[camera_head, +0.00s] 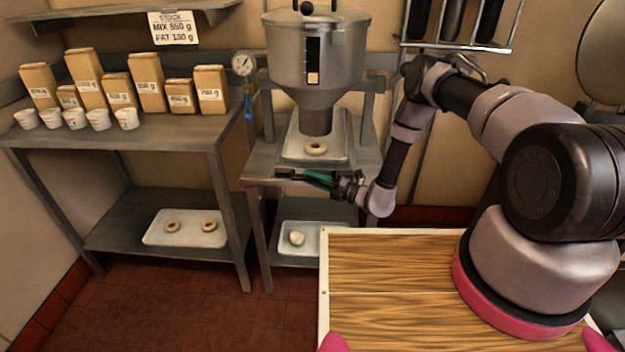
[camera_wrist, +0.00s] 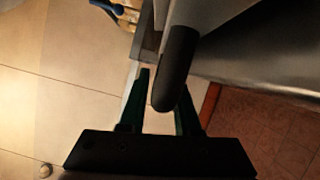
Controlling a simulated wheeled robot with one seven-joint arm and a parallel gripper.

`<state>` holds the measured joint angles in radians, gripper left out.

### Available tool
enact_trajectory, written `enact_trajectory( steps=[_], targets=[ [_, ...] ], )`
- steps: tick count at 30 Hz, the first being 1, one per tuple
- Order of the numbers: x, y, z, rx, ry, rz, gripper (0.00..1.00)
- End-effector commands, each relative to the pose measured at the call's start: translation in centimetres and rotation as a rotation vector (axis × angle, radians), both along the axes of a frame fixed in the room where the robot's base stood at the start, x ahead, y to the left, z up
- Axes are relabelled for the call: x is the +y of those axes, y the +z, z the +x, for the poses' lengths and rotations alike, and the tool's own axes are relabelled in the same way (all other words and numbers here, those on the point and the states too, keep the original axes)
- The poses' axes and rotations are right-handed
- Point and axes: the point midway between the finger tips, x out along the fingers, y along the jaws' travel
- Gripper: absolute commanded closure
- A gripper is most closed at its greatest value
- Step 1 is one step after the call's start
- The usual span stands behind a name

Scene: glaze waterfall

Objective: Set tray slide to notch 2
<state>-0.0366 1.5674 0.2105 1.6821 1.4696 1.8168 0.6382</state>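The pale tray (camera_head: 296,152) lies under the hopper's spout on the steel stand and bears one ring of dough (camera_head: 316,149). My gripper (camera_head: 305,177) is at the stand's front edge, with its green fingers pointing left. In the wrist view, my gripper (camera_wrist: 162,92) is open. A dark round-ended bar (camera_wrist: 177,65), which looks like a handle, reaches between the fingers. A pale gap shows between the bar and the left finger. I cannot tell whether the bar touches the right finger. No notch marks can be made out.
The hopper (camera_head: 316,55) stands above the tray. A lower shelf holds another tray (camera_head: 325,243) with a pale lump (camera_head: 297,238). At left, a bench (camera_head: 165,130) bears bags and cups; its lower tray (camera_head: 160,238) holds two rings. A wooden board (camera_head: 400,290) is in front.

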Motion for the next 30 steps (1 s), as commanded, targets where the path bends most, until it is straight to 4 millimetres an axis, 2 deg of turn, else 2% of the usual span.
enact_trajectory(
  steps=[1, 2, 3, 30],
  targets=[
    [-0.01, 0.0, 0.0, 0.0, 0.0, 0.0, 0.87],
    [-0.02, 0.0, 0.0, 0.0, 0.0, 0.0, 0.98],
    [-0.02, 0.0, 0.0, 0.0, 0.0, 0.0, 1.0],
    [-0.09, -0.04, 0.0, 0.0, 0.0, -0.001, 1.0]
  ],
)
